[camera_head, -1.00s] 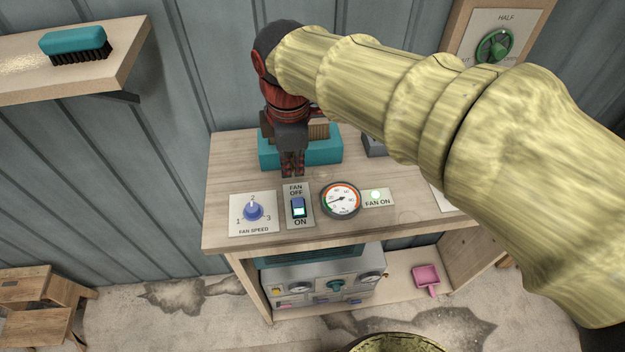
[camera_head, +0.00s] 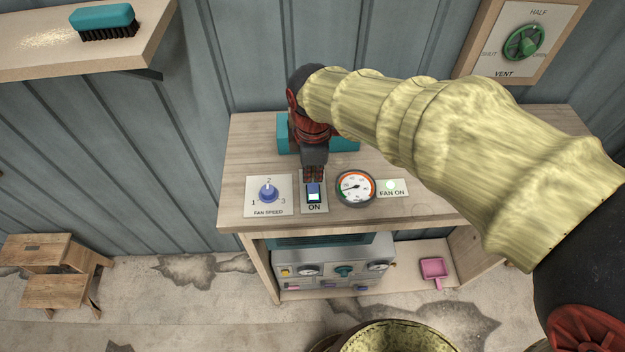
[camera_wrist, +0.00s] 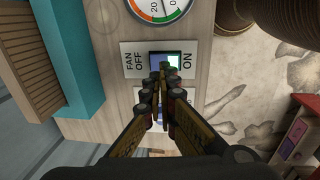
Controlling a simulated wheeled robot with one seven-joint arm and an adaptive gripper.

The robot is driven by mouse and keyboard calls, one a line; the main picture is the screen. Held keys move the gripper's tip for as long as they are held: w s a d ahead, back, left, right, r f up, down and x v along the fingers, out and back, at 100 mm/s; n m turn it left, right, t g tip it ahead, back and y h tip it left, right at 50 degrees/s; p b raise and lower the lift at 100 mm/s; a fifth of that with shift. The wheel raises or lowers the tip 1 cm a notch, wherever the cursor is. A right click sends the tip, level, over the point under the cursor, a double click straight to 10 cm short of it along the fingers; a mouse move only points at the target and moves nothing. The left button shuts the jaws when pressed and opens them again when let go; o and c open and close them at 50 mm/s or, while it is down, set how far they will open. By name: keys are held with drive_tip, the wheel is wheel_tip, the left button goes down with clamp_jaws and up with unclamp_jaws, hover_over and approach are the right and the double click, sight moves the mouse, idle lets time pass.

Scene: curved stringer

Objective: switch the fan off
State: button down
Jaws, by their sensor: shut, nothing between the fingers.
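The fan switch (camera_head: 313,194) is a blue rocker on a white plate, with "ON" printed on its near side. Its near half glows white-green. The fan-on lamp (camera_head: 390,186) to the right is lit pale green. My gripper (camera_head: 312,178) is shut and empty, with its fingertips at the far, OFF end of the switch, covering the "FAN OFF" print in the head view. In the wrist view the fingertips (camera_wrist: 164,72) overlap the blue rocker (camera_wrist: 172,58). I cannot tell whether they touch it.
The fan speed dial (camera_head: 268,192) is left of the switch, and a round gauge (camera_head: 355,188) is close on its right. A teal-based brush or block (camera_head: 346,142) lies behind my gripper. The bench's front edge (camera_head: 400,222) is near.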

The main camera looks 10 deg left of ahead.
sight(312, 188)
drive_tip(key=shift+w+a+f+p, duration=0.15)
drive_tip(key=shift+f+p, duration=0.1)
drive_tip(key=shift+f, duration=1.05)
drive_tip(key=shift+w+d+f+p, duration=0.1)
drive_tip(key=shift+w+f+p, duration=0.1)
drive_tip(key=shift+f, duration=1.05)
